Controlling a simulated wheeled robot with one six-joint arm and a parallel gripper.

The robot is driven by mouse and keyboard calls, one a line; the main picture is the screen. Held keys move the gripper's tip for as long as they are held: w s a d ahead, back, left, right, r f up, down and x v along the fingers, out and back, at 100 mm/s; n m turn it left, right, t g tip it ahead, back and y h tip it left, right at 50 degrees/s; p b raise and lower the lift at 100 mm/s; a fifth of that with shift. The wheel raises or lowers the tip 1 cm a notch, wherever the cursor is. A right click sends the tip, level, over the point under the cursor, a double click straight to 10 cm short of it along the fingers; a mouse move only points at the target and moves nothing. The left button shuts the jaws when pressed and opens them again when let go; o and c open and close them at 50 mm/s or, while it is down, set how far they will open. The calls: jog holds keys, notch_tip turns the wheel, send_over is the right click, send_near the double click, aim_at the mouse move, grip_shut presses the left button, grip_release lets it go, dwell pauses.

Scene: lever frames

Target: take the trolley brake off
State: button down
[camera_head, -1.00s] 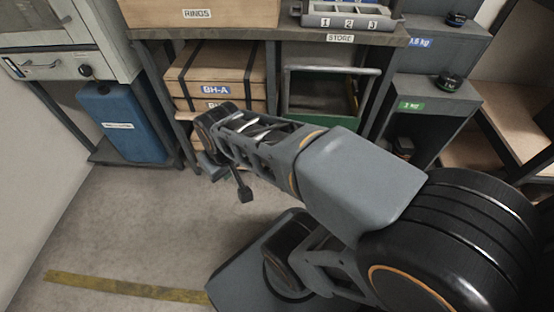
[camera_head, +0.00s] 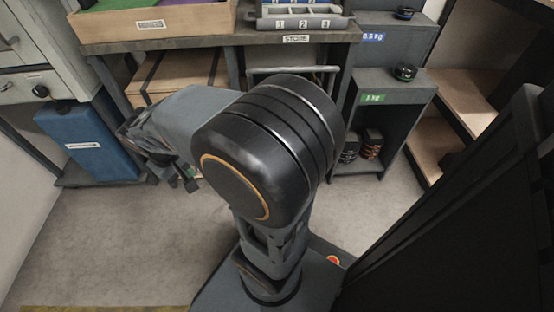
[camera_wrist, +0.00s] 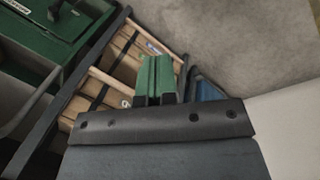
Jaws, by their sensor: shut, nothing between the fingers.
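The trolley is mostly hidden behind my arm in the head view; a pale handle bar (camera_head: 293,69) shows under the bench. In the wrist view a green body (camera_wrist: 88,22), which looks like the trolley, fills the upper left, with a grey bar beside it. A small dark piece (camera_wrist: 55,10) sits on its top; I cannot tell whether it is the brake. My gripper (camera_wrist: 156,62) has green fingers, which are shut together and empty. In the head view my gripper (camera_head: 180,178) hangs low at left, in front of the wooden boxes, apart from the trolley.
Wooden boxes (camera_head: 190,75) stand under the bench (camera_head: 220,37). A blue container (camera_head: 88,143) stands at left. A grey stepped stand (camera_head: 385,85) with labelled shelves is at right. The floor (camera_head: 110,240) at front left is clear.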

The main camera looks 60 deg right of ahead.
jog(key=w+d+f+m+g+h, duration=0.1)
jog(key=w+d+f+g+h, duration=0.3)
jog(key=d+f, duration=0.5)
jog(key=w+d+f+m+g+h, duration=0.2)
jog(key=w+d+f+g+h, duration=0.3)
jog(key=d, duration=0.5)
jog(key=s+d+f+h, duration=0.1)
jog(key=d+f+h, duration=0.1)
jog(key=f, duration=0.5)
jog(key=s+d+f+n+t+h, duration=0.1)
jog(key=s+d+f+h, duration=0.1)
jog(key=f, duration=0.6)
jog(key=s+d+f+n+t+h, duration=0.1)
jog(key=s+d+f+h, duration=0.1)
jog(key=d+f+h, duration=0.2)
notch_tip(320, 180, down, 4)
jog(key=shift+s+d+r, duration=0.15)
jog(key=shift+s+d, duration=0.05)
jog(key=shift+d, duration=0.05)
jog(key=shift+d, duration=0.1)
jog(key=s+a+b+x, duration=0.1)
jog(key=s+b+x, duration=0.1)
jog(key=x, duration=1)
jog(key=shift+s+d+r, duration=0.15)
jog(key=shift+s+d, duration=0.15)
jog(key=shift+s, duration=0.1)
